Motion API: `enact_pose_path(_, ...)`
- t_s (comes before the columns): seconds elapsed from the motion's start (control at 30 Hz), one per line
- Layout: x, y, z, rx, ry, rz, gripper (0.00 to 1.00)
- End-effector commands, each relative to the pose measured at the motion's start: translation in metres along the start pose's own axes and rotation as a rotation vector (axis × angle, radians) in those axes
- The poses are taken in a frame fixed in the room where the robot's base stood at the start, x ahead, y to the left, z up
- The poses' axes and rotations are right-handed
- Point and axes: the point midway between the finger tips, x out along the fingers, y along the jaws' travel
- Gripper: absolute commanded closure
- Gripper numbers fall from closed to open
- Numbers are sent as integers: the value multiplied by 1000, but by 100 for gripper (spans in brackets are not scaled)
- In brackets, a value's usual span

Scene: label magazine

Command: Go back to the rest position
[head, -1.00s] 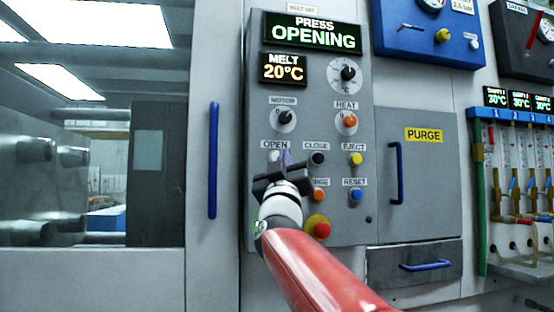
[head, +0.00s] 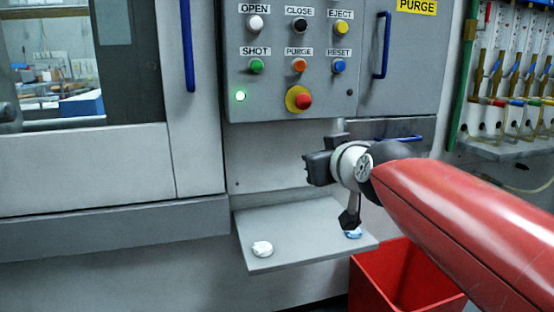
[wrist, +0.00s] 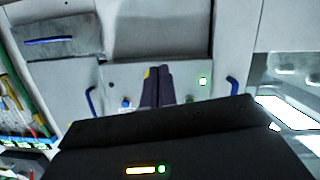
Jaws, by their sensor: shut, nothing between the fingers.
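My gripper (head: 318,168) is in front of the machine below the button panel (head: 238,30), apart from the buttons. Its fingers show side by side and shut in the wrist view (wrist: 158,72), with nothing between them. In the head view the fingertips are hard to make out. The white OPEN button (head: 256,23), black CLOSE button (head: 300,25) and red stop button (head: 303,100) are in plain view. A small green lamp (head: 240,96) is lit.
A grey shelf (head: 300,225) juts out below my gripper, with a white round piece (head: 262,248) and a bluish piece (head: 353,234) on it. A red bin (head: 375,285) stands below right. Blue handles (head: 187,45) stick out from the machine.

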Motion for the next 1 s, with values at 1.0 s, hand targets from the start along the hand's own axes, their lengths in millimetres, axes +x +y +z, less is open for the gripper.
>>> enact_pose_path(1.0,-176,-29,288,293,-845,123,100)
